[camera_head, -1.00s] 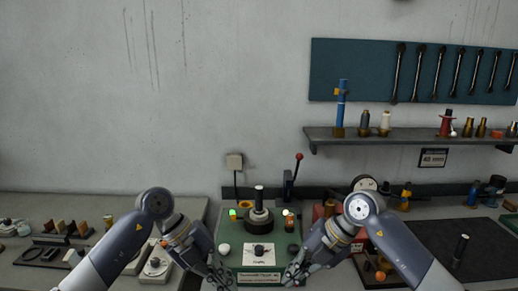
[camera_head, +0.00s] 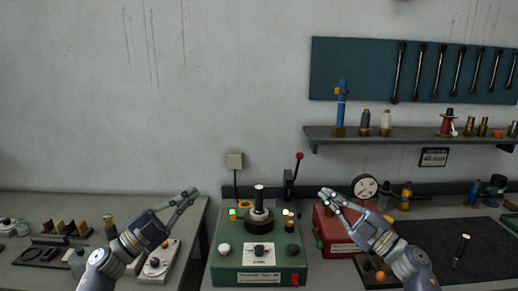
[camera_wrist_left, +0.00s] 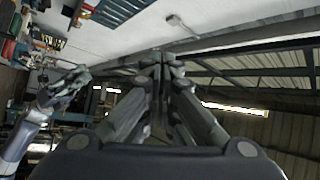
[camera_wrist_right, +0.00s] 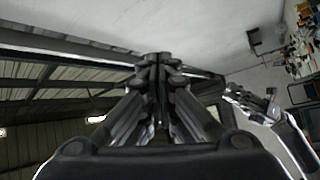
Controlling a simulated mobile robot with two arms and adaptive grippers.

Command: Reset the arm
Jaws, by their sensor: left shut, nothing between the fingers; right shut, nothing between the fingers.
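My left gripper (camera_head: 190,195) is raised above the left part of the bench in the head view, pointing up and to the right. It is shut and empty, and its fingers meet in the left wrist view (camera_wrist_left: 160,62). My right gripper (camera_head: 326,196) is raised in front of the red box, pointing up and to the left. It is also shut and empty, with fingers together in the right wrist view (camera_wrist_right: 158,62). Each wrist view also shows the other arm off to the side. Neither gripper touches anything that I can see.
A green control box (camera_head: 228,262) with knobs and a lit green light stands between my arms. A red box (camera_head: 325,236) stands behind my right gripper. A shelf (camera_head: 400,139) with bottles and a wrench board (camera_head: 360,70) hang on the wall. A dark mat (camera_head: 485,245) lies right.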

